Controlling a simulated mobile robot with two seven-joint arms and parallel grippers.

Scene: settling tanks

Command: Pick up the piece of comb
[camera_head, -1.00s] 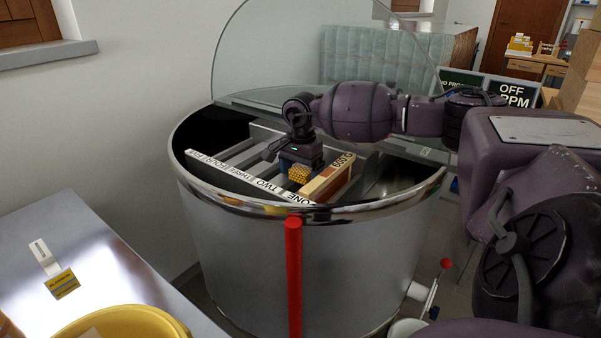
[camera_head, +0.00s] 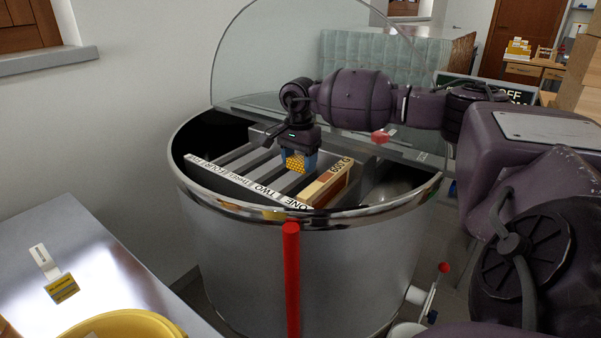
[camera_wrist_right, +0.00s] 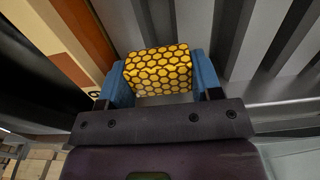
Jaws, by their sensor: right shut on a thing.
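The piece of comb (camera_head: 295,162) is a small yellow block with a dark honeycomb pattern. My right gripper (camera_head: 299,160) is shut on it, with a blue finger on each side. In the right wrist view the comb (camera_wrist_right: 158,72) sits between the two blue fingers of the gripper (camera_wrist_right: 160,80). In the head view the comb hangs inside the round steel tank, over the slotted rack, next to the wooden frame. My left gripper is not in view.
The steel tank (camera_head: 300,275) has a shiny rim and a raised clear lid (camera_head: 290,60). Inside are a labelled white bar (camera_head: 240,182) and a wooden frame (camera_head: 328,184). A red post (camera_head: 291,280) stands at its front. A metal table (camera_head: 100,270) with a yellow bowl (camera_head: 125,322) is at left.

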